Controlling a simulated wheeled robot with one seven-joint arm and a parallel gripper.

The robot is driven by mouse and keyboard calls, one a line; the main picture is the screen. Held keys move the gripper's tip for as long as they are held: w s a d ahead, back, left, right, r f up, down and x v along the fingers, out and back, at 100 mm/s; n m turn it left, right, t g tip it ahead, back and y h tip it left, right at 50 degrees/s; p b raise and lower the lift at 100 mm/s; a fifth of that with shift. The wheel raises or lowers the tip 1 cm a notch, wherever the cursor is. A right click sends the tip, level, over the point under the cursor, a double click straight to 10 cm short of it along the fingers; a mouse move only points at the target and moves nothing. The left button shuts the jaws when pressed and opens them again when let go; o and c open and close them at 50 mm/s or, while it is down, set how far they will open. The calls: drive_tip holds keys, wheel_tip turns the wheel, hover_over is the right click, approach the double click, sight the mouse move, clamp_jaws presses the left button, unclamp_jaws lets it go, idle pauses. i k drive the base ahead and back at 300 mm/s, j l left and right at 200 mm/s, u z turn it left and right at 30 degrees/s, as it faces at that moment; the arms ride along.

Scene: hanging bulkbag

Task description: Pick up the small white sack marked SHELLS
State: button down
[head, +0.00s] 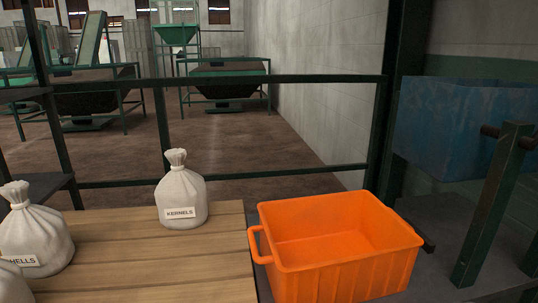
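A small white sack with a tied neck (32,232) stands upright at the left edge of the wooden table top. Its label is partly cut off and reads "HELLS", which fits SHELLS. A similar white sack marked KERNELS (181,192) stands upright further back and to its right, apart from it. My gripper is not in the head view.
Part of another pale sack (12,284) shows at the bottom left corner. An empty orange crate (335,250) stands right of the wooden slatted top (160,270). Dark green rails (270,79) run behind. A blue bin (455,130) is at the right. Bare boards lie between the sacks and the crate.

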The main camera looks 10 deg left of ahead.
sight(36, 238)
drive_tip(key=k+l+u, duration=0.1)
drive_tip(key=u, duration=1.95)
drive_tip(key=i+j+z, duration=0.1)
drive_tip(key=i+j, duration=0.15)
drive_tip(key=i+j+z, duration=0.1)
drive_tip(key=j, duration=0.35)
drive_tip(key=i+j, duration=0.3)
drive_tip(key=i+j+z, duration=0.15)
drive_tip(key=j, duration=0.3)
drive_tip(key=i+j+z, duration=0.1)
drive_tip(key=i+j, duration=0.15)
drive_tip(key=j, duration=0.1)
